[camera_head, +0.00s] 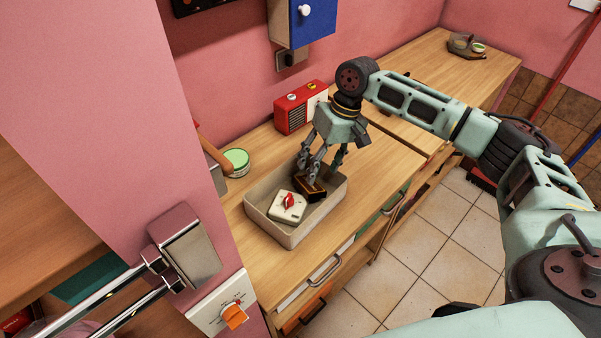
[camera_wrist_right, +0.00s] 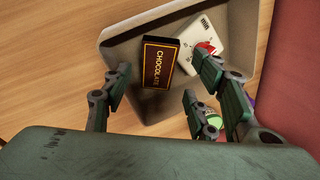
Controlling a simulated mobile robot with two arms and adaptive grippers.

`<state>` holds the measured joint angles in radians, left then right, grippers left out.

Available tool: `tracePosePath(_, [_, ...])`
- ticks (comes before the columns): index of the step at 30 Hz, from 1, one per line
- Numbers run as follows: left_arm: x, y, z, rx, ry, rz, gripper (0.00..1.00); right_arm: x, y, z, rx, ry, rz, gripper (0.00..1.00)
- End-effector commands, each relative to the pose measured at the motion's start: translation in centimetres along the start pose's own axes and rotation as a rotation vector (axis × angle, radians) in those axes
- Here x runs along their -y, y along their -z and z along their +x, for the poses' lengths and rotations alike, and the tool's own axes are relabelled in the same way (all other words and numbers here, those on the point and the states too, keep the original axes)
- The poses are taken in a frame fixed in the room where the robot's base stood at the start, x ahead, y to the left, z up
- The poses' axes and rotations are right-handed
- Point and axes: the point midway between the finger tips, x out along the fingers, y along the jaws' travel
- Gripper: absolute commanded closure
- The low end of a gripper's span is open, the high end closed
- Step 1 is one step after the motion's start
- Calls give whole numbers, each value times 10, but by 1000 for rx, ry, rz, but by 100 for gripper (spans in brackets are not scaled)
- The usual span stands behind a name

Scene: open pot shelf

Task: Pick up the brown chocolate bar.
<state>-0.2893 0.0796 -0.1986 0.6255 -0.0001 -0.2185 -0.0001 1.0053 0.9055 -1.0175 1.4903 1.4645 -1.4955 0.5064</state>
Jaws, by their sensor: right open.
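The brown chocolate bar (camera_head: 311,189) lies in a light grey tray on the wooden counter. In the right wrist view the bar (camera_wrist_right: 158,62) shows its "CHOCOLATE" lettering and yellow border. My right gripper (camera_head: 322,176) is above the tray, fingers pointing down, close over the bar. In the wrist view its open fingers (camera_wrist_right: 165,95) are spread, with the bar seen between and beyond them; I cannot tell whether they touch it. My left gripper is not in view.
The tray (camera_head: 286,237) also holds a white timer (camera_head: 287,207) with a red knob, beside the bar. A red radio (camera_head: 300,108) stands behind the tray, and a green-lidded tin (camera_head: 237,160) is to the left. The counter (camera_head: 385,160) to the right is clear.

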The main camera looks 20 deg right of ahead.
Motion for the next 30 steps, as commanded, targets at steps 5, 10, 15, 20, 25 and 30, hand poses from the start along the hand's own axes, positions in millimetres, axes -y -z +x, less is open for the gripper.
tracePosePath(5, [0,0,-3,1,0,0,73,-1,0,8,3,0,6,47])
tracePosePath(10, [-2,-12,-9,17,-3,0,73,-1,0,26,2,0,4,47])
tracePosePath(15, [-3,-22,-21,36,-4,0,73,-1,2,50,4,-1,5,47])
tracePosePath(20, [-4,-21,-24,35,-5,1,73,-1,2,71,1,1,4,47])
tracePosePath(25, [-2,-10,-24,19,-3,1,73,-2,3,77,0,0,4,47])
tracePosePath(30, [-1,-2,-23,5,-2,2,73,-2,3,77,0,0,4,50])
